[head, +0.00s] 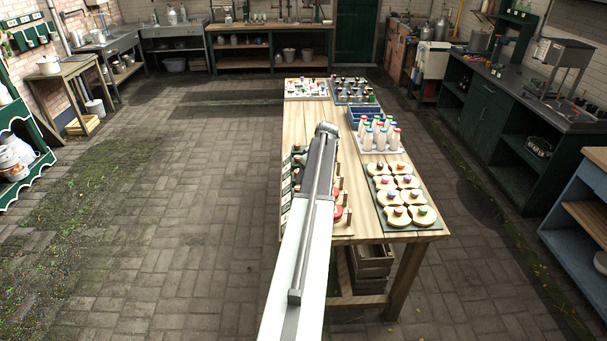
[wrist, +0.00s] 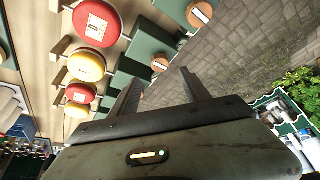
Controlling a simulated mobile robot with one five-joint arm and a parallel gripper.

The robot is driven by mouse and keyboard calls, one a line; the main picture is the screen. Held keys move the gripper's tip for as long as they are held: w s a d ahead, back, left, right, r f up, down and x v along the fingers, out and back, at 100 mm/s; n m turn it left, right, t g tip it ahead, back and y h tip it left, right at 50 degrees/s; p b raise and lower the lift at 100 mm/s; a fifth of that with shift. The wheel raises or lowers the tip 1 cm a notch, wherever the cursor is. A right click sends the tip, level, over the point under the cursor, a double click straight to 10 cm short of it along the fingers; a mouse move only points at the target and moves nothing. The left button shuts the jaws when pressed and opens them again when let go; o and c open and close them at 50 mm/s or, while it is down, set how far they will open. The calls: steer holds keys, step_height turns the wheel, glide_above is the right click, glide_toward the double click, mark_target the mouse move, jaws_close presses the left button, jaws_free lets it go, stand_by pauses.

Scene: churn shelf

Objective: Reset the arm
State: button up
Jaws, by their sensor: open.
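My arm reaches forward over the wooden table (head: 300,122) in the head view. Its end hides part of the table top, and the fingers cannot be made out there. In the wrist view my gripper (wrist: 158,84) is open, with its two dark fingers apart and nothing between them. The wrist picture is tilted. Red and yellow round pieces, such as a red one (wrist: 97,23) and a yellow one (wrist: 86,65), lie to the left of the fingers. Green blocks with round wooden ends (wrist: 160,63) lie just beyond the fingertips.
White bottles with coloured caps (head: 378,134) stand on the table's right side. Round pale pieces with coloured knobs (head: 403,192) lie on a green board nearer me. A blue crate (head: 363,115) is behind the bottles. Brick floor (head: 180,200) is open to the left. Dark green counters (head: 500,110) stand right.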

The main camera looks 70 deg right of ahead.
steer(key=shift+f, duration=0.1)
steer(key=w+a+f+n+y+b, duration=0.1)
steer(key=w+a, duration=0.2)
steer(key=w, duration=0.5)
steer(key=w+a+n, duration=0.1)
steer(key=w+a, duration=0.2)
steer(key=w, duration=0.5)
steer(key=w+a+f+n+y+b, duration=0.1)
steer(key=w+a+n, duration=0.2)
steer(key=w+a, duration=1)
steer(key=w+a+f+n+y+b, duration=0.1)
steer(key=w+a+n, duration=0.2)
steer(key=w+a, duration=0.95)
steer(key=a+f+n+g+b, duration=0.2)
steer(key=a+f+n, duration=0.1)
steer(key=a, duration=3.5)
steer(key=s+a+f+g, duration=0.1)
steer(key=s+a, duration=0.4)
steer(key=a, duration=0.4)
steer(key=s+m+g+h, duration=0.1)
steer(key=s+m, duration=0.5)
steer(key=s, duration=0.1)
steer(key=shift+f+b, duration=0.15)
steer(key=shift+b, duration=0.15)
